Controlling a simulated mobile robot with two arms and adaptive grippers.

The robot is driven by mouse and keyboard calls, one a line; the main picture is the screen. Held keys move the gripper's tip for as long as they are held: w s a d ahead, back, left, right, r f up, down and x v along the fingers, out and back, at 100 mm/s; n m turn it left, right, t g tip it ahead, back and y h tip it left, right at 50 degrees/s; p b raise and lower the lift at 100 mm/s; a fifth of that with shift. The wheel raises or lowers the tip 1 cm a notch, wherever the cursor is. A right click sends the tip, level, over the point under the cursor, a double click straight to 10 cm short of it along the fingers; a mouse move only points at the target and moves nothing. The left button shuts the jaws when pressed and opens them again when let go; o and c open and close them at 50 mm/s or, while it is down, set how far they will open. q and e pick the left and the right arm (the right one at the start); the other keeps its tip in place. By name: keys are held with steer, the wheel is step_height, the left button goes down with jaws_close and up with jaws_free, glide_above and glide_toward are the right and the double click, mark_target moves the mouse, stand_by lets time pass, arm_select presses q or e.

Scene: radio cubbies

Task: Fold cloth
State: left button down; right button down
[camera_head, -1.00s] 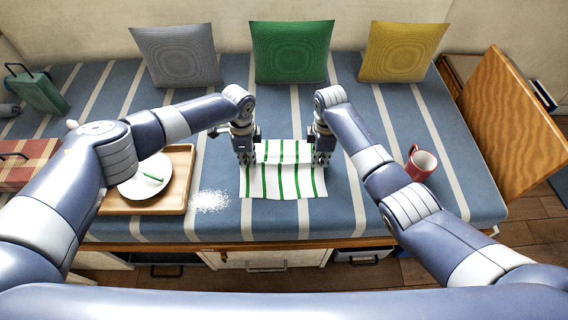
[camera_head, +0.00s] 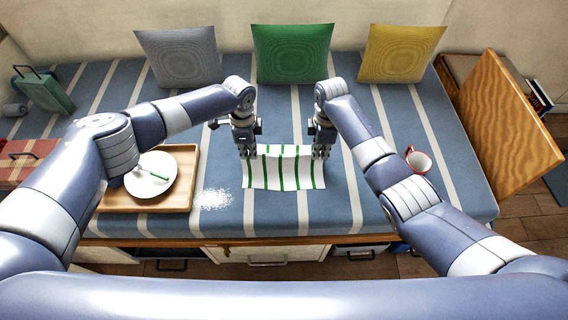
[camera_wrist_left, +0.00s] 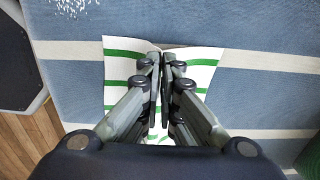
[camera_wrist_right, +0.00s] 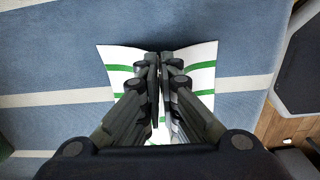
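A white cloth with green stripes (camera_head: 283,172) lies on the blue striped bench cushion. My left gripper (camera_head: 247,153) is at its far left corner and my right gripper (camera_head: 320,154) at its far right corner. In the left wrist view the fingers (camera_wrist_left: 162,62) are pressed together with cloth (camera_wrist_left: 120,72) on both sides of them. The right wrist view shows the same, with closed fingers (camera_wrist_right: 160,62) over the cloth (camera_wrist_right: 200,75). The far edge looks slightly raised between the grippers; the pinched parts are hidden by the fingers.
A wooden tray (camera_head: 120,200) with a white plate (camera_head: 165,188) and a green item (camera_head: 154,175) is left of the cloth. White grains (camera_head: 213,199) lie between. A red mug (camera_head: 418,161) stands right. Pillows line the back. Cushion behind the cloth is clear.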

step_height(320, 180, up, 11)
steer(key=p, duration=1)
steer(key=shift+a, duration=0.2)
